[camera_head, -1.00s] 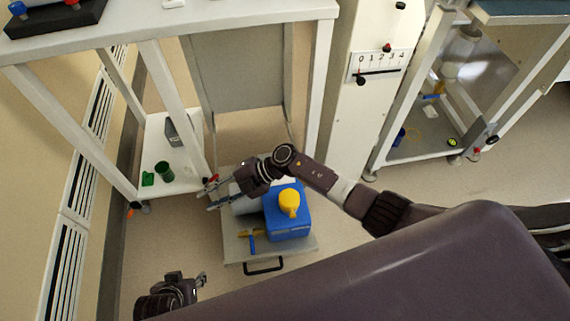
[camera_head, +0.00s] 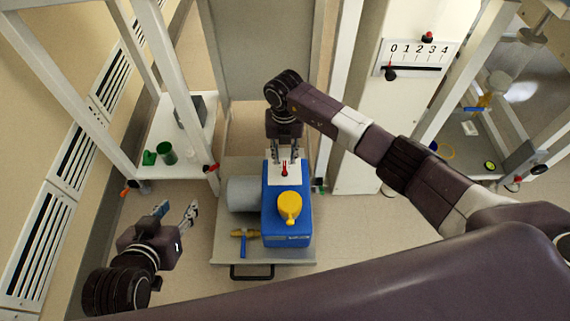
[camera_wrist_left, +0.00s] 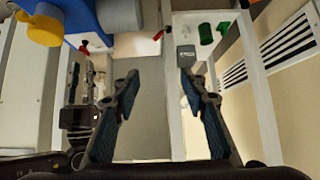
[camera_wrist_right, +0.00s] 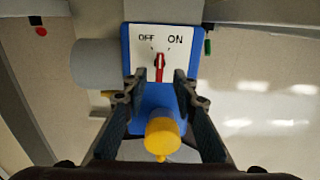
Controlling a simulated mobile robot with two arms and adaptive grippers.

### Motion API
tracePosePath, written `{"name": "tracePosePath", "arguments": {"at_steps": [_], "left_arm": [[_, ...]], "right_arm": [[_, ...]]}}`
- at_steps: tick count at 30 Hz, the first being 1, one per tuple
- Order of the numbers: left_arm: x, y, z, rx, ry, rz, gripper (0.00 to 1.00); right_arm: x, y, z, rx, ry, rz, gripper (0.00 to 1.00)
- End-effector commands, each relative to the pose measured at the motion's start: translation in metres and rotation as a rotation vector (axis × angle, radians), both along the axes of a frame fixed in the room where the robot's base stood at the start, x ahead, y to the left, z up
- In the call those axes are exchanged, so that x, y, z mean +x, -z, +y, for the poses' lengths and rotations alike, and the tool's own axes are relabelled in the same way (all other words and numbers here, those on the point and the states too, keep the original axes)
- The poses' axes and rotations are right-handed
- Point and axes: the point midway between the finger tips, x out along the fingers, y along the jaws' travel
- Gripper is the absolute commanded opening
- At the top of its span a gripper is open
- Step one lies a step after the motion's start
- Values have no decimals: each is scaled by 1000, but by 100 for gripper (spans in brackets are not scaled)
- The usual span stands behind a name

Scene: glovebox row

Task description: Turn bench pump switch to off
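The blue bench pump (camera_head: 287,224) with a yellow cap (camera_head: 289,206) and grey motor (camera_head: 243,194) sits on a low trolley (camera_head: 240,250). Its white switch plate (camera_wrist_right: 140,63) reads OFF at left and ON at right. The red switch lever (camera_wrist_right: 159,66) stands roughly upright between the labels; it also shows in the head view (camera_head: 285,170). My right gripper (camera_head: 285,157) is open above the plate's far edge, with its fingers on either side of the lever in the right wrist view (camera_wrist_right: 155,82). My left gripper (camera_head: 178,211) is open and empty, left of the trolley.
A blue-handled valve with brass body (camera_head: 243,236) lies on the trolley's front left. A green cup (camera_head: 166,153) stands on the left frame's low shelf (camera_head: 185,171). A white cabinet with a 0–4 scale (camera_head: 418,58) and white posts flank the trolley. Floor in front is clear.

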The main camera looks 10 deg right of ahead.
Motion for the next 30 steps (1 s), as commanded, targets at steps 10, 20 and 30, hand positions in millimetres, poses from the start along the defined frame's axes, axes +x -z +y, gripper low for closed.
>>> {"name": "tracePosePath", "arguments": {"at_steps": [10,20,30], "left_arm": [[41,-49,-18,-65,20,-275,40],[51,-69,-23,-85,25,-363,40],[51,-69,-23,-84,25,-362,40]], "right_arm": [[0,36,1,3,0,0,26],[0,45,0,3,-1,-1,26],[0,45,0,3,-1,-1,11]]}}
